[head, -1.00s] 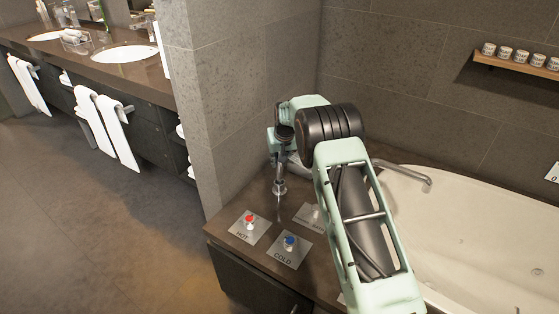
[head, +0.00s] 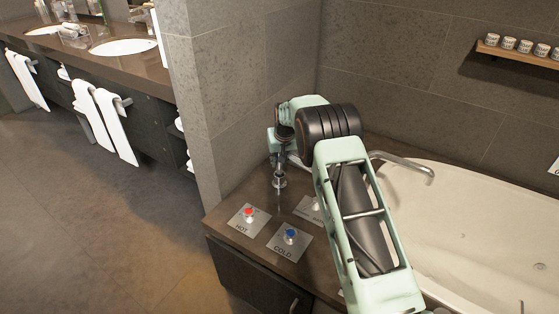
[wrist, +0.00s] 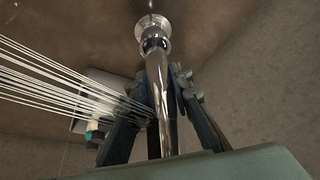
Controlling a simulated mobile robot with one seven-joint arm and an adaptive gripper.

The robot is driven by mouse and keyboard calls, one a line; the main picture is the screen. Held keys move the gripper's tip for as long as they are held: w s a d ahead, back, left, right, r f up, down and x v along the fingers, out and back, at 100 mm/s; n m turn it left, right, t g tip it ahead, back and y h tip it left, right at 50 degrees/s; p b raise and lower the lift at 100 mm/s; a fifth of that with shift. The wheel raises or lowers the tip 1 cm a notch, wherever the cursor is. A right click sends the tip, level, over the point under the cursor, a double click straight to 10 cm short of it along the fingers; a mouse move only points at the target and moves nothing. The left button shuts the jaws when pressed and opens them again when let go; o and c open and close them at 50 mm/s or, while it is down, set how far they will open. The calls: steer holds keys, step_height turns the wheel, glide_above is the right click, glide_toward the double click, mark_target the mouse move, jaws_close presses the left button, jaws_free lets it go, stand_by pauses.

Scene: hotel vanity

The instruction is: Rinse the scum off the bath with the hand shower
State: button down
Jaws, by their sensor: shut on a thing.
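My gripper (wrist: 160,88) is shut on the chrome hand shower (wrist: 158,70), with a finger on each side of its stem. Thin white water jets (wrist: 55,75) stream to the left in the wrist view. In the head view my gripper (head: 279,160) is low over the deck, above a round chrome fitting (head: 279,182). I cannot tell whether the shower is seated in that fitting. The cream bath (head: 470,225) is at the right, partly hidden by my arm. No scum can be clearly made out on its visible part.
The dark deck holds a red HOT knob (head: 249,213), a blue COLD knob (head: 290,235) and a third plate (head: 311,208) partly behind my arm. A chrome spout (head: 405,162) reaches over the bath. A wall shelf (head: 545,61) bears several cups. Open floor (head: 80,220) lies left.

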steer(key=c, duration=1.7)
jaws_free()
steer(key=shift+o, duration=0.2)
steer(key=v, duration=1.2)
